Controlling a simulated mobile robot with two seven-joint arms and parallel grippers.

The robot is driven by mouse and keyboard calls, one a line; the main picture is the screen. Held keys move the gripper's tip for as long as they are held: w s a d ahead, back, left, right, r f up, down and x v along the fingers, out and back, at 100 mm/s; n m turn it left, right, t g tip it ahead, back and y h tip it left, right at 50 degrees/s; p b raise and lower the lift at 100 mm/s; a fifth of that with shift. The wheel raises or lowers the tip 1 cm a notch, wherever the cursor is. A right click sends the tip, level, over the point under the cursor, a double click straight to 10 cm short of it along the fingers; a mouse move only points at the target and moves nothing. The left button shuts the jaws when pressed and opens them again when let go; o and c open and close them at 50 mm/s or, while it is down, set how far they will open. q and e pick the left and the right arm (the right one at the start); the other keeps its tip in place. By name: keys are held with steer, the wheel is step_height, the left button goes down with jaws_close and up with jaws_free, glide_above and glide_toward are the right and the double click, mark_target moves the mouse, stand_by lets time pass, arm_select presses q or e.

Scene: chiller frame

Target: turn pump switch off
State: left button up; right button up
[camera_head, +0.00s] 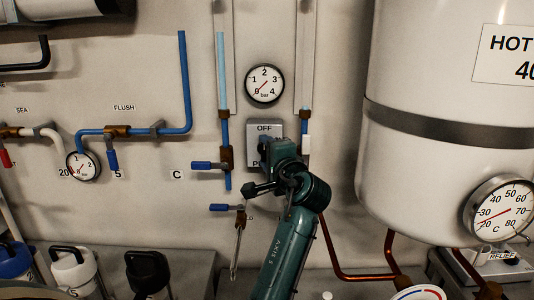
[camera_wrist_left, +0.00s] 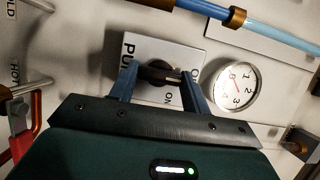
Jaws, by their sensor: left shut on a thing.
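The pump switch is a grey plate (camera_head: 252,131) on the wall, with OFF readable at its top in the head view. In the left wrist view the plate (camera_wrist_left: 150,48) shows part of its lettering and ON beside a dark round knob (camera_wrist_left: 158,68). My left gripper (camera_wrist_left: 160,74) has one finger on each side of the knob and is shut on it. In the head view my left gripper (camera_head: 277,150) and wrist cover the knob and most of the plate's lower part. I cannot tell which label the knob points to. My right gripper is not in view.
A pressure gauge (camera_head: 264,85) sits just above the switch. Blue-handled valves (camera_head: 208,166) and pipes are close on the left. A large white hot-water tank (camera_head: 440,185) bulges out on the right, with a copper pipe (camera_head: 355,277) below it.

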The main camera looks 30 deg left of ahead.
arm_select(q)
steer(key=shift+o, duration=0.2)
steer(key=o, duration=1)
steer(key=shift+c, duration=0.2)
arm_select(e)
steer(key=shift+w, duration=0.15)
arm_select(q)
steer(key=b+v, duration=0.2)
steer(key=v, duration=1.1)
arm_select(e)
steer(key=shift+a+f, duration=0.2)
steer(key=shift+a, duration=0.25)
arm_select(q)
steer(key=shift+s, duration=0.1)
